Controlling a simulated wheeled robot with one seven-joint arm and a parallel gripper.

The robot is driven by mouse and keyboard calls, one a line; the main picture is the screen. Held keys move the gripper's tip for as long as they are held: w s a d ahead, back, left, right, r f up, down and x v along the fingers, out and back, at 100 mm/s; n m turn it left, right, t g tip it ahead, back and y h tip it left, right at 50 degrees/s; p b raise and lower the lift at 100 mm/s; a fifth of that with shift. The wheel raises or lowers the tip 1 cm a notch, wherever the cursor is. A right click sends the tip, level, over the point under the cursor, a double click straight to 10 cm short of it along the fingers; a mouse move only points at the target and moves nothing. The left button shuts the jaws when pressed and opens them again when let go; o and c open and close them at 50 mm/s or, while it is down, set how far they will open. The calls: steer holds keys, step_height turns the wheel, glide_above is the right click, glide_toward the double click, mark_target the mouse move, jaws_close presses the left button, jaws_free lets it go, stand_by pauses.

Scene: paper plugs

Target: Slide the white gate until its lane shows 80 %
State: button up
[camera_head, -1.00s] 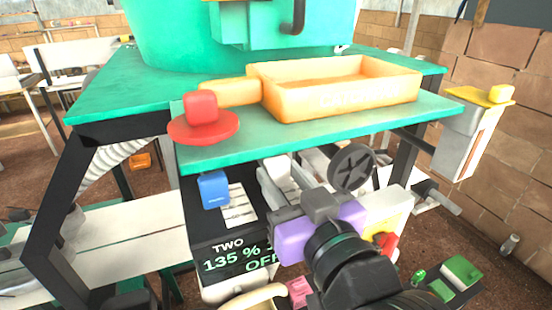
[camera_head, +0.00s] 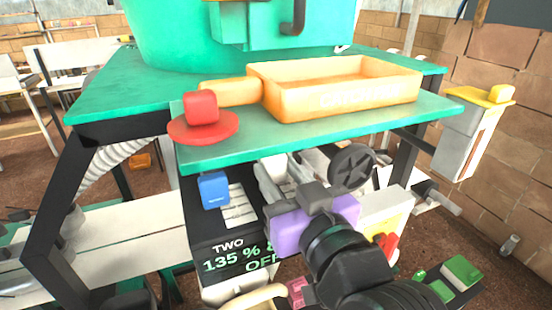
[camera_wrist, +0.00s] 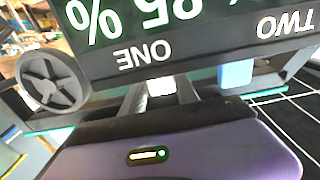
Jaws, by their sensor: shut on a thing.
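My gripper (camera_wrist: 160,92) is shut on the white gate (camera_wrist: 161,85), a small pale block between its fingers in the wrist view. The dark display panel (camera_head: 228,246) reads TWO, 135 % and OFF. A second reading beside it is mostly covered by my purple gripper body. In the wrist view the panel (camera_wrist: 215,40) is upside down. Its ONE lane appears to read 85 %, partly cut off at the top.
A blue gate (camera_head: 213,190) stands to the left on the TWO lane, close to my gripper. The green tabletop (camera_head: 330,132) overhangs from above, carrying an orange tray (camera_head: 345,100) and a red knob (camera_head: 201,107). A red piece (camera_head: 388,244) is at the right.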

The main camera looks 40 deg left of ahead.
mark_target(276, 170)
steer(key=shift+w+a, duration=0.1)
stand_by(0.5)
steer(key=o, duration=1.3)
steer(key=shift+c, duration=0.2)
steer(key=shift+v, duration=2.05)
